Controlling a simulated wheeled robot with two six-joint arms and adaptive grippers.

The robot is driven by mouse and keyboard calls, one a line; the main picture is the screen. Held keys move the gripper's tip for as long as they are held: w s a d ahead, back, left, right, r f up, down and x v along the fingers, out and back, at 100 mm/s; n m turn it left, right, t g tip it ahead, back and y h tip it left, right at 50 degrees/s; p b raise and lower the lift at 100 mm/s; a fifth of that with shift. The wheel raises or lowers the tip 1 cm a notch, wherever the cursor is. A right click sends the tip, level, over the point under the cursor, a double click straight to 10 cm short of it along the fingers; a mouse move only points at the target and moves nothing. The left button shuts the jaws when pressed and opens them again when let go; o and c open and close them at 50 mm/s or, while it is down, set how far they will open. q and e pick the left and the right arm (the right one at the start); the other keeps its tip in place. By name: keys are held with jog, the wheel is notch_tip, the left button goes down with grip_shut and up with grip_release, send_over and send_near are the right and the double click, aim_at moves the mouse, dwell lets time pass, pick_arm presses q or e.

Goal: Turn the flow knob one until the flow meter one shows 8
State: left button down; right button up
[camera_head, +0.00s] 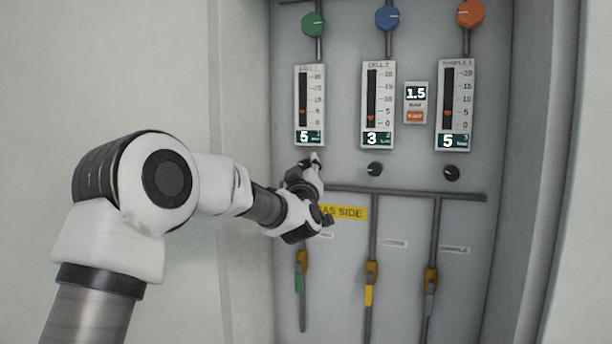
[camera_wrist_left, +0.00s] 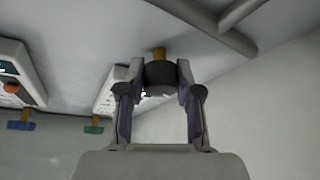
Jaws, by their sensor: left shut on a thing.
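Flow meter one (camera_head: 309,106) is the leftmost white gauge in the head view, and its display reads 5. Its orange float sits low in the dark tube. My left gripper (camera_head: 315,162) is just below this meter and hides flow knob one in the head view. In the left wrist view, flow knob one (camera_wrist_left: 160,78) is a dark round knob on a brass stem. The gripper's two fingers are shut on it from both sides. My right gripper is in neither view.
Two more meters read 3 (camera_head: 378,105) and 5 (camera_head: 454,105), with dark knobs (camera_head: 375,169) (camera_head: 451,173) below them. A pressure display (camera_head: 415,102) reads 1.5. Cabinet walls stand at both sides.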

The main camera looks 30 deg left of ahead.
pick_arm(q)
jog(key=m+b, duration=0.1)
jog(key=m+t+h+b, duration=0.1)
jog(key=m, duration=0.1)
jog(key=shift+f+b, duration=0.3)
jog(key=m+t+h+b, duration=0.1)
jog(key=m, duration=0.2)
jog(key=shift+r+h+b, duration=0.1)
jog(key=shift+h+b, duration=0.2)
jog(key=shift+h, duration=0.1)
jog(key=shift+r+m+t+h+b, duration=0.1)
jog(key=shift+m+t+h+b, duration=0.2)
jog(key=shift+m, duration=0.3)
jog(key=c, duration=0.8)
grip_release()
jog(key=shift+o, duration=0.2)
jog(key=shift+w, duration=0.25)
jog(key=shift+s, duration=0.1)
